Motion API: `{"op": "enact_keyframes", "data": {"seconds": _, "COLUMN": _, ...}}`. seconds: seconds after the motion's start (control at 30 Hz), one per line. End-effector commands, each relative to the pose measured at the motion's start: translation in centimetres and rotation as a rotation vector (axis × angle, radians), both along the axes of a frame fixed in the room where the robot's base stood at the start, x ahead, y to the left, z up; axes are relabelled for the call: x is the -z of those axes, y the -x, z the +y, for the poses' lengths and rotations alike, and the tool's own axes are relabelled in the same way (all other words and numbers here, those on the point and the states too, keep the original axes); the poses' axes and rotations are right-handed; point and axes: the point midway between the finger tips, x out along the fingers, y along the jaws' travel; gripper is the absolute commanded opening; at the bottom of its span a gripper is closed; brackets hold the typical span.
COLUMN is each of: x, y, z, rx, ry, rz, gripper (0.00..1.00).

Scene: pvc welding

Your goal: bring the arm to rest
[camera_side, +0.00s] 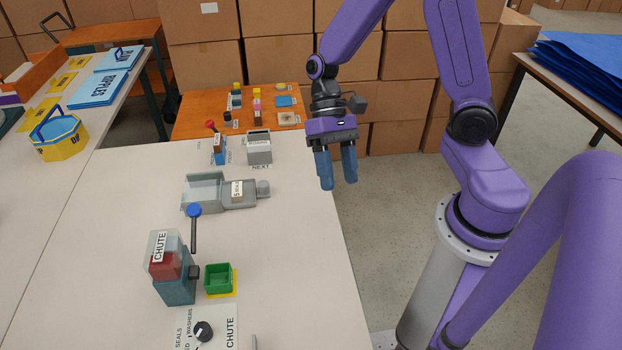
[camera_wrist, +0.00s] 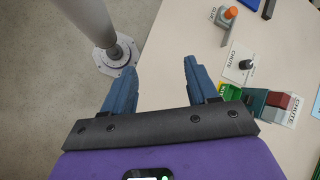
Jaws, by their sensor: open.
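My gripper (camera_side: 337,168) is at the end of my purple arm, in the air beside the right edge of the white table (camera_side: 110,240). Its two blue fingers point down and are apart, with nothing between them. In the wrist view my gripper (camera_wrist: 152,85) also shows both fingers spread, with the floor and the table's edge beyond them. My gripper touches nothing that I can see.
On the table stand the teal chute device (camera_side: 175,285) with a blue-knobbed lever, a green bin (camera_side: 219,279), a grey vise-like fixture (camera_side: 205,190) and a dial panel (camera_side: 205,330). An orange table (camera_side: 190,122) and stacked cartons (camera_side: 205,70) stand behind.

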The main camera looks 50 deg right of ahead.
Motion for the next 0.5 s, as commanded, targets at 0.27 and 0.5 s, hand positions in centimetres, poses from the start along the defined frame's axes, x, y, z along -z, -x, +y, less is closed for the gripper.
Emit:
{"op": "enact_keyframes", "data": {"seconds": 0.27, "x": -3.2, "y": 6.2, "z": 0.0, "rx": -0.568, "ry": 0.051, "rz": -0.298, "gripper": 0.58}}
{"op": "enact_keyframes", "data": {"seconds": 0.5, "x": -5.2, "y": 9.2, "z": -0.8, "rx": -0.986, "ry": 0.040, "rz": -0.566, "gripper": 0.58}}
